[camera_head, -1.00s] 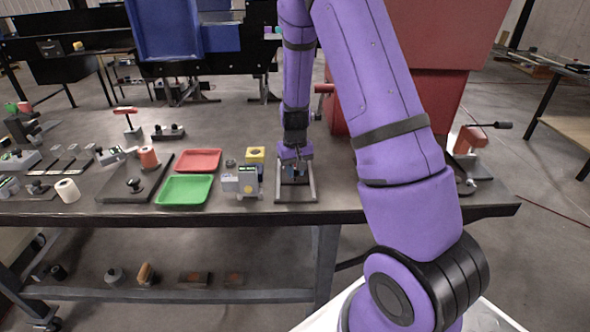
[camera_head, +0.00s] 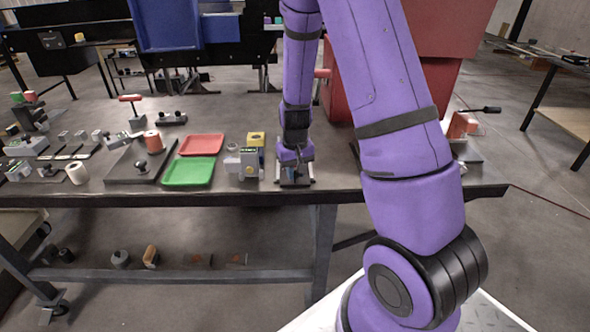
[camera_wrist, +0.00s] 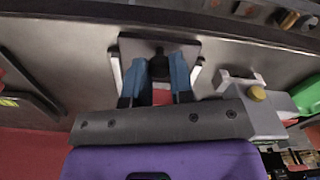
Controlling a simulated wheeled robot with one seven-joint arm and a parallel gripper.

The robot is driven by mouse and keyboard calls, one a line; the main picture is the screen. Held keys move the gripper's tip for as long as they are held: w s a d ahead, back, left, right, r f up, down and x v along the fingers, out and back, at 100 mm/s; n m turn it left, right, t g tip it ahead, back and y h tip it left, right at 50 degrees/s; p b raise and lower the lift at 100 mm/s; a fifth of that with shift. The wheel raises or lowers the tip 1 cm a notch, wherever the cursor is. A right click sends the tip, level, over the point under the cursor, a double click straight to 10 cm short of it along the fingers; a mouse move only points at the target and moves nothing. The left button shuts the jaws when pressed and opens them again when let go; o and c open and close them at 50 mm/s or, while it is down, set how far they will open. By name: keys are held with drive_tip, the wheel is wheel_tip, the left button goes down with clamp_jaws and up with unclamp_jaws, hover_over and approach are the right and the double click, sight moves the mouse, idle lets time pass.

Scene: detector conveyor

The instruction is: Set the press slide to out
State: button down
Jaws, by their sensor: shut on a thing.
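The press slide shows in the wrist view as a dark flat plate (camera_wrist: 190,47) with a black knob (camera_wrist: 160,66), between two pale rails (camera_wrist: 116,75). In the head view the rails (camera_head: 312,181) show near the table's front edge, and my gripper covers most of the slide. My gripper (camera_head: 294,174) is low over the slide. In the wrist view its two blue fingers (camera_wrist: 164,73) are shut on the knob, one on each side. The plate extends beyond the fingertips toward the table's front edge.
A grey boxy device (camera_head: 243,163) with a small display stands just left of the slide. Green (camera_head: 188,172) and red (camera_head: 201,144) trays lie further left. The table's front edge (camera_head: 230,199) is close.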

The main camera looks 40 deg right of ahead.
drive_tip(key=shift+s+a+f, duration=0.1)
drive_tip(key=shift+s+a, duration=0.05)
drive_tip(key=shift+s, duration=0.1)
drive_tip(key=c, duration=1)
unclamp_jaws()
drive_tip(key=shift+w+r, duration=0.1)
drive_tip(key=shift+r, duration=0.2)
wheel_tip(320, 180, up, 10)
drive_tip(key=shift+r, duration=0.2)
